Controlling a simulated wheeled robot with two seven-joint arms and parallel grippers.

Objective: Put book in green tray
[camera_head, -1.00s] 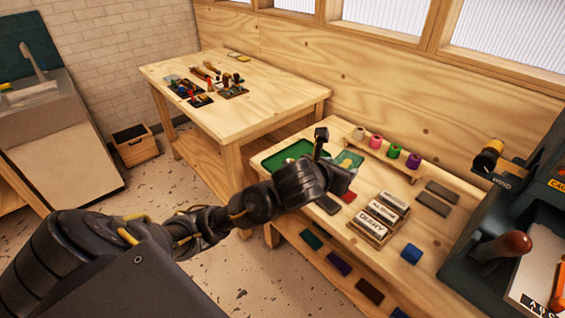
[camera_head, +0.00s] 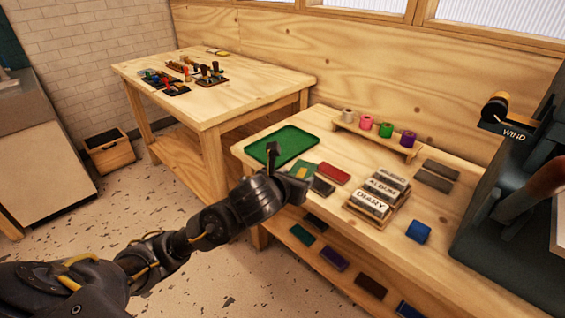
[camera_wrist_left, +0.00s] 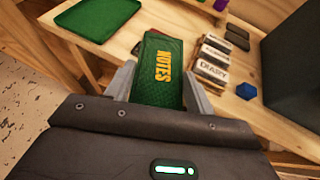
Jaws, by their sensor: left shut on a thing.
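A green book with gold lettering "NOTES" (camera_wrist_left: 160,70) is between the fingers of my left gripper (camera_wrist_left: 158,92) in the left wrist view. The gripper is shut on it. In the head view my left gripper (camera_head: 290,180) is at the near edge of the right-hand table, and the book's green and gold cover (camera_head: 304,170) shows just past it. The green tray (camera_head: 290,140) lies flat and empty at the table's left end, beyond the gripper and partly covered by it. It also shows in the left wrist view (camera_wrist_left: 95,15), apart from the book. My right gripper is out of view.
A red book (camera_head: 334,173) and a dark one (camera_head: 322,187) lie right of the gripper. Coloured foil rolls (camera_head: 386,130) stand on a raised strip behind. A blue block (camera_head: 418,232) and a dark machine (camera_head: 500,215) are farther right.

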